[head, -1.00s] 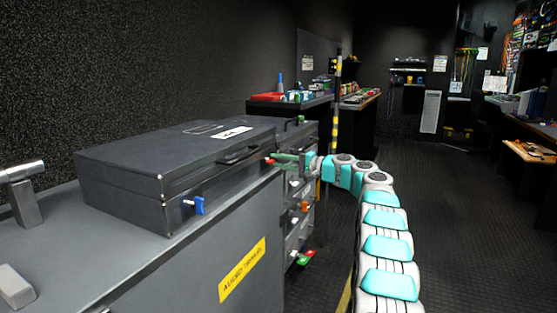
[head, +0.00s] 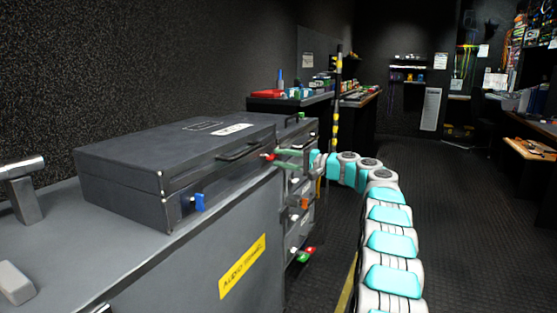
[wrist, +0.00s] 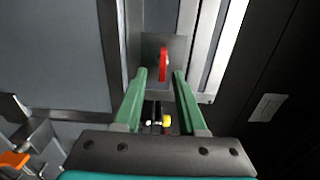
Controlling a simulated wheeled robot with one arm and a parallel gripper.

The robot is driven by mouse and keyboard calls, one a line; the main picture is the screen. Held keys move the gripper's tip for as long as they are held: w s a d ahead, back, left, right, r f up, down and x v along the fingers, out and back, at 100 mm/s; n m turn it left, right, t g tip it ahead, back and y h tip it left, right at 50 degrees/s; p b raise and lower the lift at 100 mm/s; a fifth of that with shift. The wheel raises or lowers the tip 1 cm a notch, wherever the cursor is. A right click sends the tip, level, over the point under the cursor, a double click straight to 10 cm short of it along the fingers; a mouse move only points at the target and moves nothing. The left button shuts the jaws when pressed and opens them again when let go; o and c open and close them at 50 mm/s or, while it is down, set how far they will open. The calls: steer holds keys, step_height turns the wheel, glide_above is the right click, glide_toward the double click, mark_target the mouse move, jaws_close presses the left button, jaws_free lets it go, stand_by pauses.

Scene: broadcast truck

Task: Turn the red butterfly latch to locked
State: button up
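The red butterfly latch (head: 268,157) is on the front of the dark grey case (head: 125,195), near its far right end. In the wrist view the red latch (wrist: 163,63) stands as a narrow upright wing on a grey plate. My gripper (head: 283,159) is beside it, its green fingers apart. In the wrist view the open gripper (wrist: 160,75) has one finger on each side of the latch line, with the latch at or just beyond the fingertips. No contact is clear. A blue latch (head: 198,202) is on the case's near front.
The case lies on a grey cabinet with a yellow label (head: 242,267). Below my gripper are an orange latch (head: 304,203) and a red-and-green handle (head: 304,254). A striped pole (head: 337,105) stands behind. The floor at right is clear.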

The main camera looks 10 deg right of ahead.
steer(key=v, duration=0.6)
steer(key=shift+b, duration=0.35)
steer(key=shift+s, duration=0.2)
